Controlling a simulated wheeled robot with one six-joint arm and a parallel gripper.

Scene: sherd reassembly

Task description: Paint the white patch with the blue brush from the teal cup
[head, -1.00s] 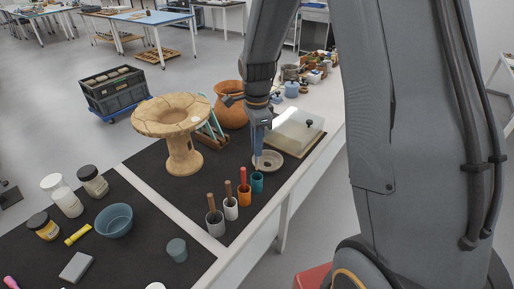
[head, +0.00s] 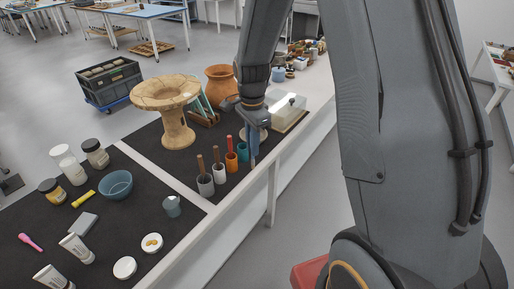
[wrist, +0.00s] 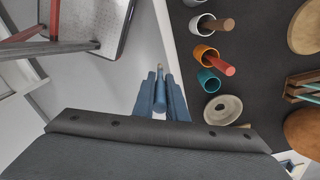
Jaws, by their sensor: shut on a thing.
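My gripper (head: 252,150) is shut on the blue brush (wrist: 160,88), whose short tan tip shows between the fingers in the wrist view. The brush hangs tip down beside the table's front edge, near the teal cup. The teal cup (head: 242,150) stands at the right end of a row of cups; in the wrist view the teal cup (wrist: 208,81) holds no handle. The large tan pedestal vessel (head: 177,130) with a broad rim stands behind the cups, left of my gripper. I cannot make out the white patch for certain.
The orange cup (head: 231,162), white cup (head: 219,173) and grey cup (head: 206,186) hold handles. A shallow round dish (wrist: 222,109) lies past the teal cup. Jars and a blue bowl (head: 115,185) lie left.

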